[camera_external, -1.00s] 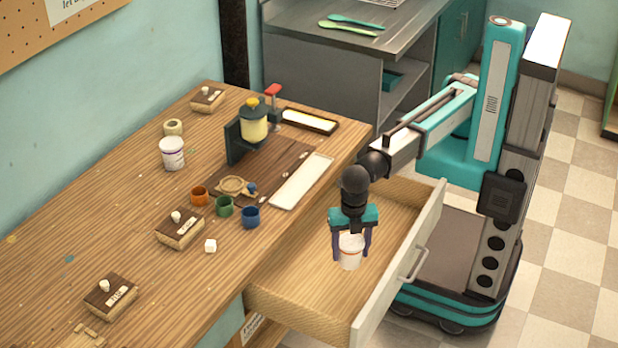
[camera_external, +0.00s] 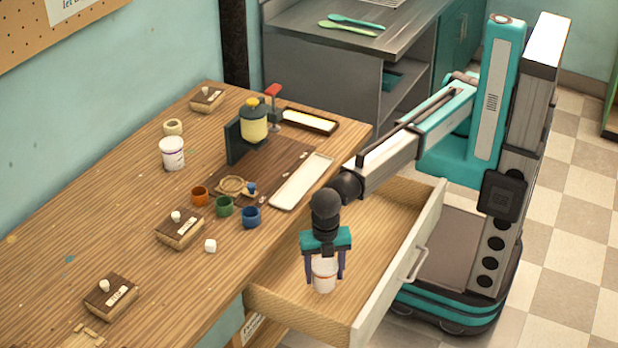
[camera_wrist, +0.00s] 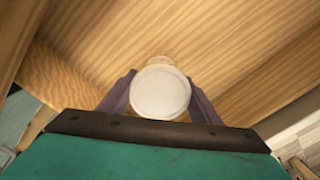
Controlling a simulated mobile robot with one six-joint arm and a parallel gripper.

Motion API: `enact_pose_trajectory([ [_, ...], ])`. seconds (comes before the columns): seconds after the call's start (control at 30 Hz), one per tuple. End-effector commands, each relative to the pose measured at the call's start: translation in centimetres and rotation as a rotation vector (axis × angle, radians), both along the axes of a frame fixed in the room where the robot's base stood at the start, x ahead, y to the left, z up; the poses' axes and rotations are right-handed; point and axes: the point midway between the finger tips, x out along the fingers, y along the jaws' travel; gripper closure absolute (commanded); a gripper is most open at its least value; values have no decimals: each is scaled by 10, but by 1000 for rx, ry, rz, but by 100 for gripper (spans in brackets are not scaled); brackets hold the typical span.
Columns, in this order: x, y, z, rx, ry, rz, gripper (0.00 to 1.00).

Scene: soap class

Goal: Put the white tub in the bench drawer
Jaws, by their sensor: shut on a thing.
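A white tub (camera_external: 324,274) with an orange-red mark is between the fingers of my gripper (camera_external: 325,272), over the near-left part of the open bench drawer (camera_external: 300,296). My gripper is shut on it and points down. In the wrist view the tub's round white lid (camera_wrist: 160,92) sits between the two purple fingers, with the wooden drawer floor (camera_wrist: 200,45) around it. I cannot tell whether the tub's base touches the drawer floor. Another white tub (camera_external: 172,153) with a purple band stands upright on the bench.
The bench (camera_external: 130,240) holds orange, green and blue cups (camera_external: 250,217), a white tray (camera_external: 302,181) and several wooden stamp-like blocks (camera_external: 180,229). The drawer front (camera_external: 400,265) stands up on the right. The rest of the drawer looks empty.

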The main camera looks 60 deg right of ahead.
Motion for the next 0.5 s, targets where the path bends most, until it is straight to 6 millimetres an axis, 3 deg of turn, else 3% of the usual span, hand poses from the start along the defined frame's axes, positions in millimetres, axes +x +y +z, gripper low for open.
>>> enact_pose_trajectory([
  [0.13, 3, 12, -1, 0, 0, 0, 67],
  [0.5, 4, 14, -1, 0, 0, 0, 67],
])
